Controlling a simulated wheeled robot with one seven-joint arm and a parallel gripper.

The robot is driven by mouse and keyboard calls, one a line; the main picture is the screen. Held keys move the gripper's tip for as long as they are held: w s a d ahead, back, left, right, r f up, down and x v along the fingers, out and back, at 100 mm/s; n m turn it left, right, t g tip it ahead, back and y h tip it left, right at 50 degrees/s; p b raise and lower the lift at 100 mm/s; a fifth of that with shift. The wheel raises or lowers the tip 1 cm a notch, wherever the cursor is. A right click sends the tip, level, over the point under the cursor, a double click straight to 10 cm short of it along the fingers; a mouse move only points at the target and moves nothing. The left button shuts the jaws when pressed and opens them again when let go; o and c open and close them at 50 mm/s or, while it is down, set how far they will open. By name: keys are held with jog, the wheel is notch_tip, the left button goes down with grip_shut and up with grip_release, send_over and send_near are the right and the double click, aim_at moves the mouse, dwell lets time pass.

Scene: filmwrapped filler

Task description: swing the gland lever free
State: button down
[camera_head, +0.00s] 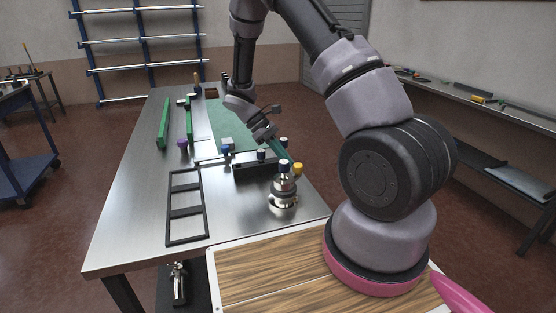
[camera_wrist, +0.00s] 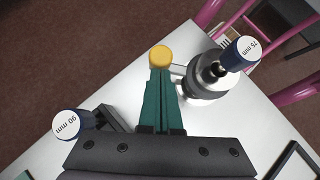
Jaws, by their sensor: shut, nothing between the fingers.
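The gland fitting (camera_head: 283,190) is a round silver metal body with a blue-and-white cap on top, standing near the right edge of the steel bench. In the wrist view the fitting (camera_wrist: 208,78) is at upper right, its cap marked 75 mm. The gland lever is a thin rod reaching from the fitting to a round yellow knob (camera_wrist: 161,57), which also shows in the head view (camera_head: 298,168). My gripper (camera_wrist: 160,77) has teal fingers, shut and empty, with tips right by the knob. I cannot tell whether they touch it.
A black block (camera_head: 258,169) with capped pieces stands just behind the fitting; one cap (camera_wrist: 66,124) is marked 90 mm. A black open frame (camera_head: 186,206) lies to the left. The bench front is clear.

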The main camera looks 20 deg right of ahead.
aim_at(300, 165)
jog(key=d+m+y, duration=0.1)
jog(key=s+d+m+g+y, duration=0.1)
jog(key=m, duration=0.1)
jog(key=shift+s+d, duration=0.1)
jog(key=shift+s, duration=0.05)
jog(key=shift+s+d+m+g+y, duration=0.3)
jog(key=shift+m+y, duration=0.1)
jog(key=shift+m, duration=0.2)
jog(key=shift+s+d+m+g+y, duration=0.25)
jog(key=shift+m+y, duration=0.15)
jog(key=shift+m, duration=0.2)
jog(key=shift+s, duration=0.1)
